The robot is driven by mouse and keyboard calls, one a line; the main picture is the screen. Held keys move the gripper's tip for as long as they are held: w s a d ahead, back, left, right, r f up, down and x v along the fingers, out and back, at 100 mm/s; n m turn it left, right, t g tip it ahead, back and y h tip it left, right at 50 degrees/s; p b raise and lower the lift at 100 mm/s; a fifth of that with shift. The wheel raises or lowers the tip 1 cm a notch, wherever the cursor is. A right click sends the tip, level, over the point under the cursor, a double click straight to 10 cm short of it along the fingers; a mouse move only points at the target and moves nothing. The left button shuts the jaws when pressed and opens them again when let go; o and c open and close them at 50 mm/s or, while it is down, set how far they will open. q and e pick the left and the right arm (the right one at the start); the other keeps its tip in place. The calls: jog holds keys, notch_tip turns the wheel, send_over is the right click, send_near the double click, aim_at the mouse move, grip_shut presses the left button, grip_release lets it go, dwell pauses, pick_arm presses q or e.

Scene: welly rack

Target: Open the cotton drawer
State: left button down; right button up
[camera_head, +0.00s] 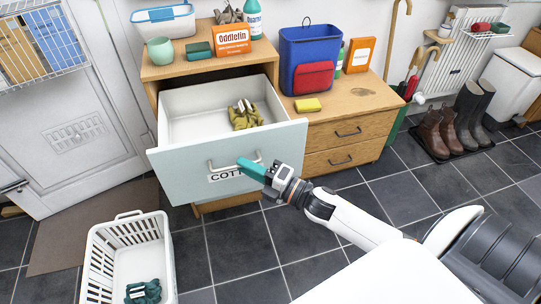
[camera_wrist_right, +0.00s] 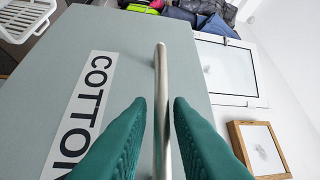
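The pale grey-green drawer front (camera_head: 190,150), partly lettered "COTT" in the head view, is pulled well out of the wooden cabinet. In the right wrist view its label (camera_wrist_right: 80,115) reads "COTTON". Olive gloves (camera_head: 246,118) with a pale tag lie inside the drawer. Its metal bar handle (camera_head: 222,166) also shows in the right wrist view (camera_wrist_right: 161,85). My right gripper (camera_head: 245,166) is at the handle. Its teal fingers (camera_wrist_right: 158,103) lie either side of the bar, with small gaps showing, so it looks open. My left gripper is out of view.
A white basket (camera_head: 101,260) with teal gloves (camera_head: 143,291) stands on the floor at lower left. A blue bag (camera_head: 309,55) and yellow sponge (camera_head: 307,105) are on the lower cabinet top (camera_head: 372,98). Boots (camera_head: 470,105) stand at right. Tiled floor between is clear.

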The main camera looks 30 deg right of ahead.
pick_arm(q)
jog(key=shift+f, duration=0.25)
pick_arm(e)
jog(key=v, duration=1)
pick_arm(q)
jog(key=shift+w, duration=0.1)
pick_arm(e)
jog(key=shift+d, duration=0.1)
